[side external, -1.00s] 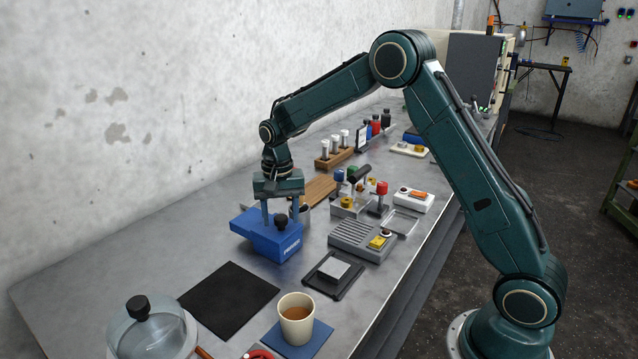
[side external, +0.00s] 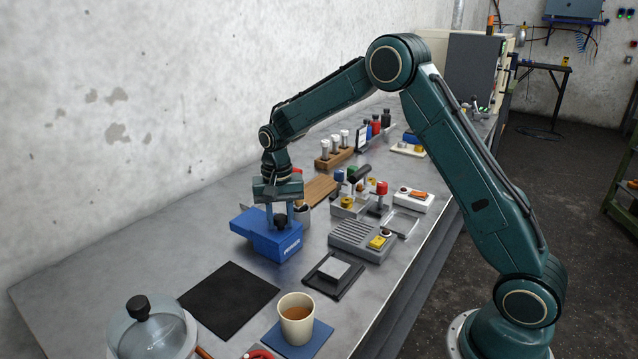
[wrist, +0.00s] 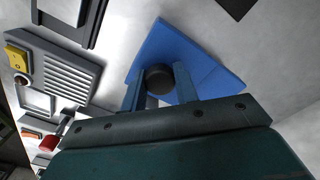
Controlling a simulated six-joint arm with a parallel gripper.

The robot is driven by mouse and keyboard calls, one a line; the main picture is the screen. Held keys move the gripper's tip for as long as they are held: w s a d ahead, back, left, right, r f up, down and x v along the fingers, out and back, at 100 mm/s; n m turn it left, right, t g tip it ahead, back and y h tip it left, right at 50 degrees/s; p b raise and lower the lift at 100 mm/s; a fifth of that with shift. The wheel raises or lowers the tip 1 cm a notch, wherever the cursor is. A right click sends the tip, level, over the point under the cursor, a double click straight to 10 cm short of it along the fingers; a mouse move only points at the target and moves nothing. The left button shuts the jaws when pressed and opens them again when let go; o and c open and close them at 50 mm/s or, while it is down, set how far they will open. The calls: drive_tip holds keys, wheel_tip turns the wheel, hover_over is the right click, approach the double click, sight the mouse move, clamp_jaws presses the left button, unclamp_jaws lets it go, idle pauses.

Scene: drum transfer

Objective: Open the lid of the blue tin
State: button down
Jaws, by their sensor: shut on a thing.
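The blue tin (side external: 262,240) stands on the metal bench below my gripper, its lid down. A dark round knob sits on the tin's lid. In the wrist view the knob (wrist: 159,78) lies between the two fingers of my gripper (wrist: 158,84), with the blue tin (wrist: 205,58) around it. In the side view my gripper (side external: 281,222) points down at the tin, its fingers close together at the knob. It is shut on the knob, which the fingers partly hide in the side view.
A grey ribbed box with a yellow button (side external: 377,242) stands right of the tin. A black mat (side external: 229,299) lies in front, with a cup of tea (side external: 296,318) nearby. A wooden board (side external: 321,189) and several small fixtures are behind. Bare bench lies left of the tin.

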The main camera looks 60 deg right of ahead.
drive_tip(key=w, duration=0.7)
drive_tip(key=shift+w, duration=0.35)
drive_tip(key=c, duration=1.1)
unclamp_jaws()
drive_tip(key=shift+o, duration=0.2)
drive_tip(key=shift+r, duration=0.15)
wheel_tip(320, 180, up, 14)
drive_tip(key=shift+f, duration=0.2)
drive_tip(key=shift+s, duration=0.1)
